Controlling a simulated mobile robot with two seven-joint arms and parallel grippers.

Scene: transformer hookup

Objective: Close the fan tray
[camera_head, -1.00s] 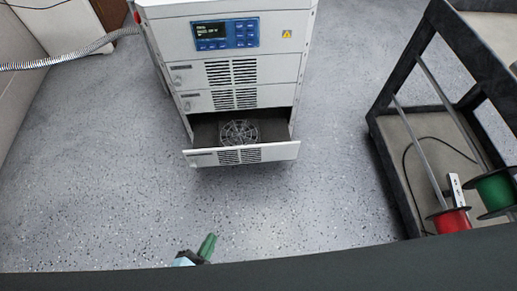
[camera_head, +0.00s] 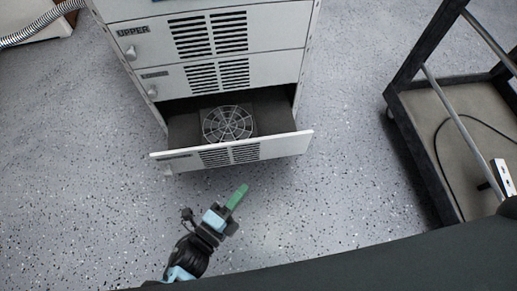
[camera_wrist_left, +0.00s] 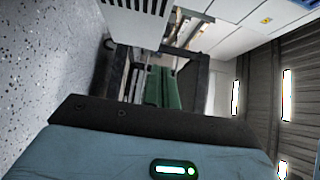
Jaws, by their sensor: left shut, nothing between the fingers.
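The fan tray (camera_head: 275,150) is the lowest drawer of the white cabinet (camera_head: 223,25). It is pulled out, and its round fan grille (camera_head: 228,124) shows inside. My left gripper (camera_head: 238,196) has green fingers, which are shut and empty. It is in front of the tray's vented front panel, a little below it in the head view and apart from it. In the left wrist view the green fingers (camera_wrist_left: 162,88) show close together, with a vented white panel (camera_wrist_left: 140,12) beyond them. My right gripper is not in view.
Two vented drawers above, the top one labelled UPPER (camera_head: 132,30), are shut. A dark-framed cart (camera_head: 425,110) with a cable and a power strip (camera_head: 503,177) stands at the right. A grey hose (camera_head: 40,22) is at the upper left. Speckled floor is clear around the tray.

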